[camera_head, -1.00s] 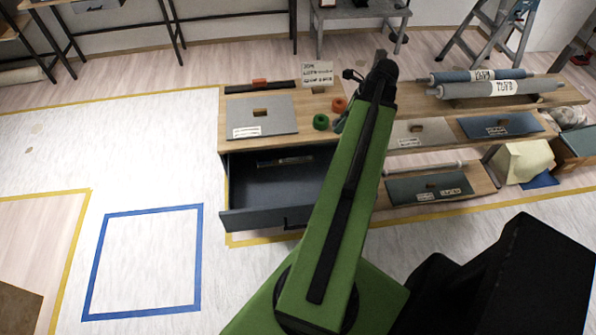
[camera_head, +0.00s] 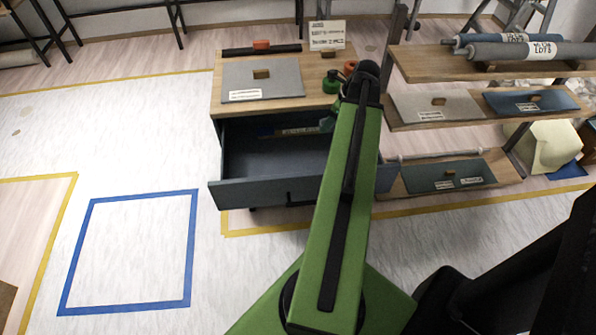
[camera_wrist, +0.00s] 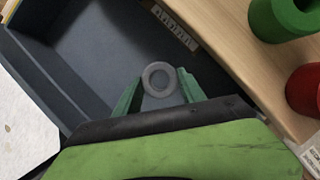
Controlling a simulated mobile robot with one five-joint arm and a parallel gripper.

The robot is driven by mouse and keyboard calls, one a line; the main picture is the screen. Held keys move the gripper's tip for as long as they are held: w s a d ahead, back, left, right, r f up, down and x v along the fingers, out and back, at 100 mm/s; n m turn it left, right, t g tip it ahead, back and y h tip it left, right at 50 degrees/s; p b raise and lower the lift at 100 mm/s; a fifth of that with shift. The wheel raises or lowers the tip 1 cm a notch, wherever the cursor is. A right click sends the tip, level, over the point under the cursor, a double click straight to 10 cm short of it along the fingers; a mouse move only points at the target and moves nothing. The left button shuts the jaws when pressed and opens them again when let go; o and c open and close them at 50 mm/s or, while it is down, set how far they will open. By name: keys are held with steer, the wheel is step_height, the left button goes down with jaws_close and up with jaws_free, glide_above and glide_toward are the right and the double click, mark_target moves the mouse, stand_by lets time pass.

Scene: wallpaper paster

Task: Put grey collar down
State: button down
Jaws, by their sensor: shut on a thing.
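The grey collar (camera_wrist: 158,78) is a small ring held between the green fingers of my gripper (camera_wrist: 158,92) in the wrist view. My gripper is shut on it, above or inside the open dark drawer (camera_wrist: 85,55); its exact height above the drawer floor cannot be told. In the head view the drawer (camera_head: 250,193) stands pulled out under a wooden top (camera_head: 300,107). My arm hides most of the gripper and the collar there.
A green collar (camera_wrist: 285,18) and a red collar (camera_wrist: 305,88) sit on the wooden top beside the drawer. A label strip (camera_wrist: 175,27) is on the drawer's back inside. A grey panel (camera_head: 285,80) lies on the top. Shelves with rolls (camera_head: 515,50) stand at right.

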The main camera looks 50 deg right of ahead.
mark_target(320, 151)
steer(key=f+b, duration=0.3)
steer(key=f, duration=0.1)
steer(key=f+b, duration=0.8)
steer(key=f, duration=0.1)
steer(key=shift+w+a, duration=0.15)
steer(key=shift+w, duration=0.15)
steer(key=shift+r, duration=0.2)
steer(key=shift+f, duration=0.15)
steer(key=c, duration=0.7)
jaws_free()
